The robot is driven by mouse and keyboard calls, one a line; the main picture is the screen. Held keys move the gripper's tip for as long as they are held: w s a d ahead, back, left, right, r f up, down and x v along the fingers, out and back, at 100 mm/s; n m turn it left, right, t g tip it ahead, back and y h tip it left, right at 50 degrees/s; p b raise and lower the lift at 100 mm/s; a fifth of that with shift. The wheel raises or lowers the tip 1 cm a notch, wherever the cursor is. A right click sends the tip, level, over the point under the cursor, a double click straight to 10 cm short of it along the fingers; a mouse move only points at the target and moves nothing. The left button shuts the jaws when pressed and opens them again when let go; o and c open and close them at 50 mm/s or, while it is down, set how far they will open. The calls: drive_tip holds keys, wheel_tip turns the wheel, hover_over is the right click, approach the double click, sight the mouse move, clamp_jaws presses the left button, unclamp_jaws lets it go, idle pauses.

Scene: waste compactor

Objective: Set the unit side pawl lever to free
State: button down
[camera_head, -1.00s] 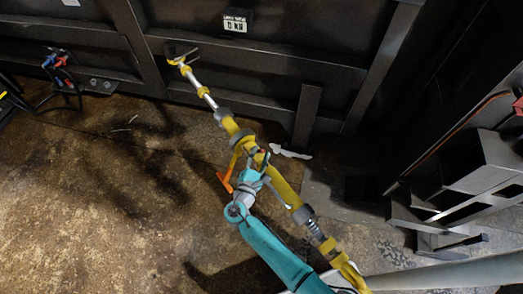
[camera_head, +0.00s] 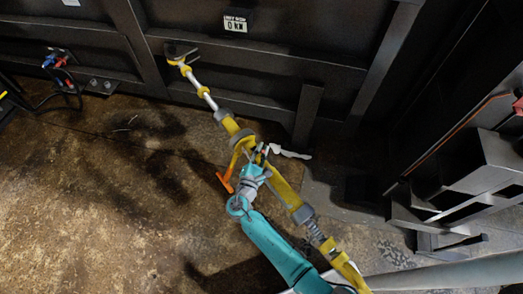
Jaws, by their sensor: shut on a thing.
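A long yellow and grey ratchet binder (camera_head: 287,193) runs diagonally from the dark compactor wall down to the lower right. A yellow handle with an orange end (camera_head: 226,181) sticks out to its left near the middle. My gripper (camera_head: 263,154) is at the binder's middle, at the ratchet, at the end of my teal arm. Its fingers are small and dark here and are shut on a small part of the ratchet. The pawl lever cannot be told apart there; the gripper and ratchet parts cover that spot.
A pale grey piece (camera_head: 290,153) lies just right of the ratchet. The black ribbed wall (camera_head: 240,65) carries a small display (camera_head: 235,24). Hoses with red and blue couplings (camera_head: 58,64) hang at left. Dark steel frames (camera_head: 480,165) stand at right. The brown floor at left is open.

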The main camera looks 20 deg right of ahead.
drive_tip(key=shift+w+r, duration=0.1)
drive_tip(key=n+g, duration=0.1)
drive_tip(key=w+r+n+g+y, duration=0.1)
drive_tip(key=shift+w+a+n, duration=0.3)
drive_tip(key=shift+w+a+r+n+g+y, duration=0.1)
drive_tip(key=shift+w+n+g+y, duration=0.05)
drive_tip(key=shift+w+n+g, duration=0.35)
drive_tip(key=shift+w+a+r+n+g+y, duration=0.15)
drive_tip(key=shift+w+n+g, duration=0.25)
drive_tip(key=shift+n, duration=0.2)
drive_tip(key=shift+f, duration=0.15)
drive_tip(key=c, duration=1.1)
unclamp_jaws()
drive_tip(key=shift+c, duration=0.2)
